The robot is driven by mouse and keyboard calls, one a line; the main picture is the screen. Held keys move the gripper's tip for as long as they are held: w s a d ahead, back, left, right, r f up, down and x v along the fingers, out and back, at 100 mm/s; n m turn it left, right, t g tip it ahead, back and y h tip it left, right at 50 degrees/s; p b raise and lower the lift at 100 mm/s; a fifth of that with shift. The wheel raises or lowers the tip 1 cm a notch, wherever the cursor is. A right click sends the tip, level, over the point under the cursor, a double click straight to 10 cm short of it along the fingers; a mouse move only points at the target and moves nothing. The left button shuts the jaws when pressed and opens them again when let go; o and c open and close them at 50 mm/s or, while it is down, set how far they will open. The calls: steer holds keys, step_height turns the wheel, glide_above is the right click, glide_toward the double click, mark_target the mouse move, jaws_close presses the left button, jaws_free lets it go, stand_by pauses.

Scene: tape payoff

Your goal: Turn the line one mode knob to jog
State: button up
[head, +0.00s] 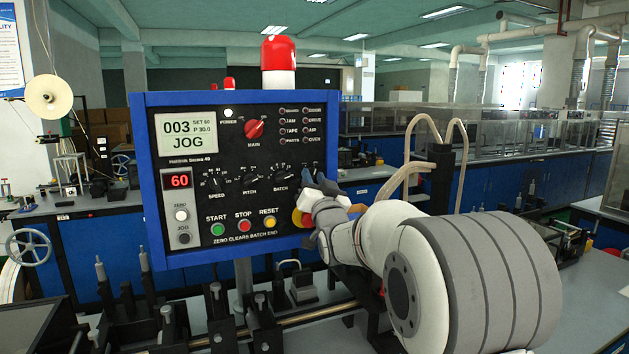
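The blue-framed control panel (141,190) stands in the middle of the head view. Its upper screen (186,136) reads "003", "SET 60", "P 30.0" and "JOG". A row of black knobs has the speed knob (216,183), pitch knob (250,181) and batch knob (281,177). No knob labelled mode can be made out; my gripper covers the panel's right end, to the right of the batch knob. My gripper (318,190) is at that right end, with dark fingertips close to the face. Whether it touches or holds a knob is hidden.
A red main switch (255,129) sits above the knobs. Start (217,229), stop (244,226) and reset (270,222) buttons lie below. A red beacon (278,55) tops the panel. Machine rods and fittings (215,310) stand beneath it. A tape reel (49,97) is at far left.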

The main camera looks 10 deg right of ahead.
steer(key=shift+c, duration=0.7)
steer(key=shift+f+m+h+b, duration=0.2)
steer(key=shift+m+h+b, duration=0.25)
steer(key=shift+b, duration=0.6)
steer(key=shift+a+m+h+b, duration=0.1)
steer(key=shift+m+h+b, duration=0.25)
steer(key=shift+m+b, duration=0.55)
steer(key=shift+r+m, duration=0.25)
steer(key=shift+m, duration=0.1)
steer(key=o, duration=0.6)
